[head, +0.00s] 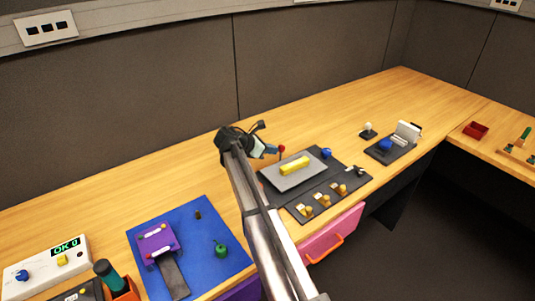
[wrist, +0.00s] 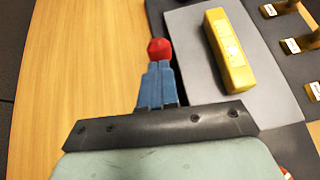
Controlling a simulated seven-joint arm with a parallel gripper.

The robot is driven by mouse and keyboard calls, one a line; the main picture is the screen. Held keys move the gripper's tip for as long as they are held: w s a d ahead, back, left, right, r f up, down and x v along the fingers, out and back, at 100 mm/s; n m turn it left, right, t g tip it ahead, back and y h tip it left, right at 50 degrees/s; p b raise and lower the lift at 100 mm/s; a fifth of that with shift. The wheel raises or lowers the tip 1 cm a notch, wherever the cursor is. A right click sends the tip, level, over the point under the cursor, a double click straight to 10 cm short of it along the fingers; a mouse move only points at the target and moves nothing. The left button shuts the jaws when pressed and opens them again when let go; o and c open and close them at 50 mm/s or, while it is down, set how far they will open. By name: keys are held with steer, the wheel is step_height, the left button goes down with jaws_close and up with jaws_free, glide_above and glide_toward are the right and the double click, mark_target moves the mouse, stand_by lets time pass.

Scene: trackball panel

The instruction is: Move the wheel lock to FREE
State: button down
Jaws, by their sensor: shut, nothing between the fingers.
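A dark panel (head: 330,191) lies on the wooden desk and carries a grey plate with a yellow bar (head: 294,165) on it. A red knob (head: 282,148) stands at the panel's far left edge; it also shows in the wrist view (wrist: 159,50). My gripper (head: 275,151) is shut, its blue fingertips (wrist: 158,68) right at the red knob, with nothing between them. I cannot tell whether they touch it. Several small brass-coloured levers (head: 324,200) with white labels stand along the panel's front. The labels are too small to read, and I cannot tell which part is the wheel lock.
A blue knob (head: 326,153) is at the panel's far right corner. A blue mat (head: 200,262) with a purple device lies to the left. A dark stand with a white block (head: 407,131) is to the right. A pink drawer (head: 330,237) is below the desk's front edge. Bare desk lies behind the panel.

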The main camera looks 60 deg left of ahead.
steer(key=w+g, duration=0.2)
steer(key=g, duration=0.1)
steer(key=shift+w+r, duration=0.3)
steer(key=shift+r, duration=0.1)
steer(key=shift+w, duration=0.45)
steer(key=v, duration=1)
steer(key=shift+w+r, duration=0.3)
steer(key=shift+w, duration=0.05)
